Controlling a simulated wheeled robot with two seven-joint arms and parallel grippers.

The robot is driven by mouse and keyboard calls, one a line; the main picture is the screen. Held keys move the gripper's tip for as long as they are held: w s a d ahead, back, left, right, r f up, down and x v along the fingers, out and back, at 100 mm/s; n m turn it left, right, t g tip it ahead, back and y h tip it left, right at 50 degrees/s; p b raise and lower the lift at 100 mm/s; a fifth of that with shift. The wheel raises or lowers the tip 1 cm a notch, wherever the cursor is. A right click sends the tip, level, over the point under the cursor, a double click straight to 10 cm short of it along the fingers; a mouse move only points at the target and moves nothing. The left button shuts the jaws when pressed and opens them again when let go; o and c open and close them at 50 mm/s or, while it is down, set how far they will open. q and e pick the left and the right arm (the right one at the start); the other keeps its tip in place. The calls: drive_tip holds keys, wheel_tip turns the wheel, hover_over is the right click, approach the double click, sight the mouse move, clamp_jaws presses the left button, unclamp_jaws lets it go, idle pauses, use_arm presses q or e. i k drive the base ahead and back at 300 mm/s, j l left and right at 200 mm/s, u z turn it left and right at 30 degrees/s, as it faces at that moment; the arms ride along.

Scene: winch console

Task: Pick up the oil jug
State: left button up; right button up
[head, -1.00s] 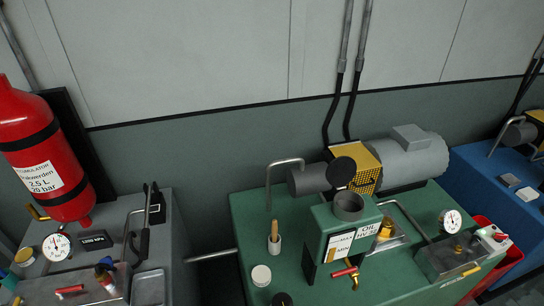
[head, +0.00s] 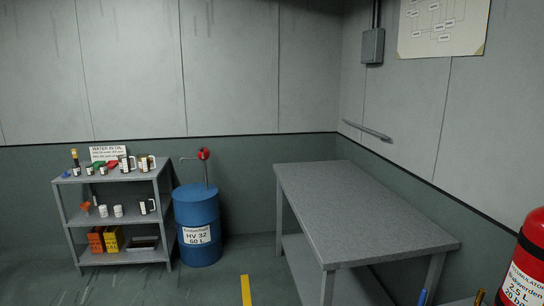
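Small jug-like containers with handles stand on the grey shelf unit (head: 118,174) at the left of the head view. A pale jug (head: 147,163) stands at the right end of the top shelf, with another handled container (head: 127,164) just left of it. A darker handled one (head: 147,206) is on the middle shelf. They are too small to tell which is the oil jug. Neither of my grippers is in view.
A blue oil drum (head: 197,225) with a red-topped pump stands right of the shelf. A bare grey table (head: 365,210) fills the middle right. A red cylinder (head: 525,265) is at the right edge. Open floor with a yellow line (head: 246,290) lies in front.

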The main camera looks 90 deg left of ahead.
sight(144, 162)
drive_tip(key=u, duration=3.7)
drive_tip(key=z, duration=4.75)
drive_tip(key=u, duration=4.35)
